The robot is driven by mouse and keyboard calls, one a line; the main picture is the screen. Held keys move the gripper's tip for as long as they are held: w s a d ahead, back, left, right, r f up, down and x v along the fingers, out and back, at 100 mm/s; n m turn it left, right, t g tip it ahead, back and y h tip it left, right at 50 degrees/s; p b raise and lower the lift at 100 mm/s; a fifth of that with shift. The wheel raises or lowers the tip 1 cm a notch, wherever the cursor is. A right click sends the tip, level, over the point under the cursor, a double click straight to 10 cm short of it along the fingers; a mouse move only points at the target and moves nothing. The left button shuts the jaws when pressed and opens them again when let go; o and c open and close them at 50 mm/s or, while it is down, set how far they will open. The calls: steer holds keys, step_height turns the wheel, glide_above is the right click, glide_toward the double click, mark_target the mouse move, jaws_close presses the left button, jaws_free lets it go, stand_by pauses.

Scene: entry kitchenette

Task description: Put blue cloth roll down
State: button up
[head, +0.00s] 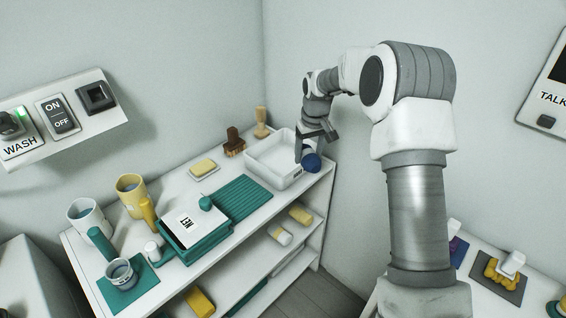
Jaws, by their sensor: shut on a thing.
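The blue cloth roll (312,163) shows as a round dark blue end at the right end of the shelf top, just right of the white basin. My gripper (308,152) points down there and is shut on the roll. One finger shows in front of the basin's right side. Whether the roll touches the shelf top cannot be told from this view.
The white basin (262,158) stands close on the left. A teal ribbed mat (238,197), a teal box (205,237), a yellow sponge (204,167), brushes (234,141) and mugs (130,190) occupy the shelf top. Walls rise behind.

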mark_target(304, 147)
steer(key=shift+n, duration=0.3)
steer(key=r, duration=0.1)
steer(key=w+r, duration=0.1)
steer(key=r, duration=0.2)
steer(key=shift+w+a+r, duration=0.15)
steer(key=shift+w+a, duration=0.05)
steer(key=shift+a, duration=0.1)
steer(key=shift+w+a, duration=0.2)
steer(key=shift+w+a+f+p, duration=0.25)
steer(key=shift+w+a+f, duration=1.05)
steer(key=shift+f, duration=0.7)
steer(key=shift+w+a+f+p, duration=0.3)
steer(key=shift+w+a+f, duration=1)
steer(key=shift+f, duration=0.75)
steer(key=shift+w+a+f+p, duration=0.25)
steer(key=shift+w+a+f, duration=0.8)
steer(key=shift+w+f, duration=0.7)
steer(key=o, duration=1.4)
steer(key=shift+s+f, duration=0.2)
steer(key=shift+s, duration=0.05)
